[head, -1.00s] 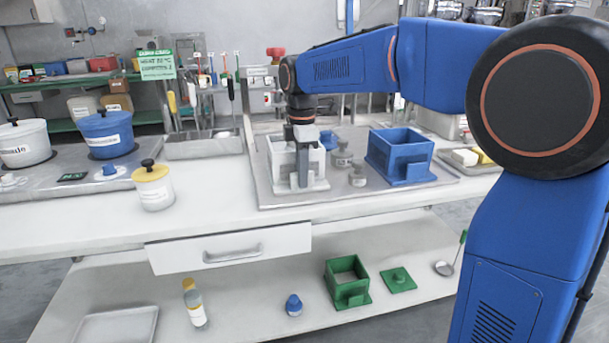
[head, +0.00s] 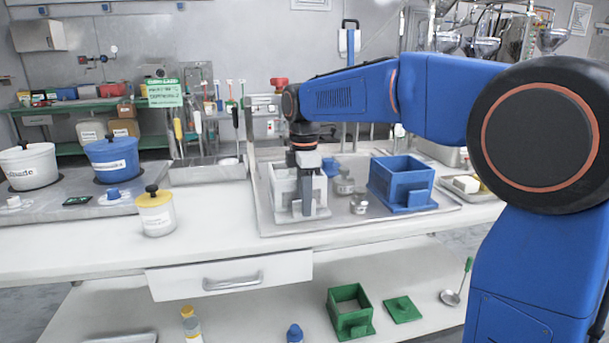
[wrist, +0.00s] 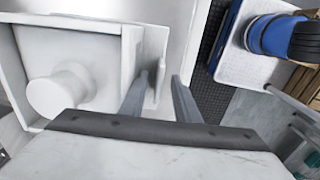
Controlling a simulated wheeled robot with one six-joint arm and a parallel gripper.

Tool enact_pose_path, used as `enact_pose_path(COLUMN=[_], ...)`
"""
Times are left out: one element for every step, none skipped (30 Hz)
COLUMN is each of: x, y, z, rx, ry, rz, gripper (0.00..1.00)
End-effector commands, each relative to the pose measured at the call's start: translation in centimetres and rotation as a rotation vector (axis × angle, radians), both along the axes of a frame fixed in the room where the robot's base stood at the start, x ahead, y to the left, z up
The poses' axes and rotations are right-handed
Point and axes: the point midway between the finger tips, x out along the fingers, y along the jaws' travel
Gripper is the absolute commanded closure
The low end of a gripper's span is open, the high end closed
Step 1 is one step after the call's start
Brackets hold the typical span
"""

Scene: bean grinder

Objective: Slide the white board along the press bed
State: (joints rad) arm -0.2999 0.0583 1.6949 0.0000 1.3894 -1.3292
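The white box-shaped press (head: 285,185) stands on a grey metal tray on the bench. In the wrist view its open inside shows a round white knob (wrist: 58,92). A thin upright white board (wrist: 152,62) stands along its side nearest the fingers. My gripper (wrist: 160,78) points down at this board, with one finger close beside it and the other across a small gap. The fingers are apart. Whether either finger touches the board is unclear. In the head view my gripper (head: 307,205) is at the press front and covers part of it.
A blue open box (head: 402,182) stands to the right on the tray (head: 300,228), with small metal weights (head: 345,186) between. A yellow-lidded jar (head: 156,212) stands at the left. A green box (head: 349,312) is on the lower shelf.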

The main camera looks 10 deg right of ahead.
Motion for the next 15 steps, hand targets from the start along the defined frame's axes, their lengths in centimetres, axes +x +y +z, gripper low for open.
enact_pose_path(x=[0.0,0.1,0.1,0.0,0.1,0.1,0.1,0.1,0.0,0.1,0.1,0.1,0.1,0.1,0.1], y=[0.0,0.0,0.0,0.0,0.0,0.0,0.0,0.0,0.0,0.0,0.0,0.0,0.0,0.0,0.0], z=[0.6,1.0,1.7,2.2,2.8,3.6,4.2,4.8,5.6,6.2,6.8,7.6,8.2,8.8,9.6], rx=[0.000,0.001,0.001,0.001,0.001,0.001,0.001,0.001,0.001,0.001,0.001,0.001,0.001,0.001,0.001], ry=[-0.002,-0.003,-0.004,-0.004,-0.004,-0.005,-0.004,-0.005,-0.004,-0.005,-0.004,-0.005,-0.004,-0.004,-0.004], rz=[0.000,0.000,0.000,0.000,0.000,0.000,0.000,0.000,0.000,0.000,0.000,0.000,0.000,0.000,0.000], gripper=[0.71,0.71,0.71,0.71,0.71,0.71,0.71,0.71,0.71,0.71,0.71,0.71,0.71,0.71,0.71])
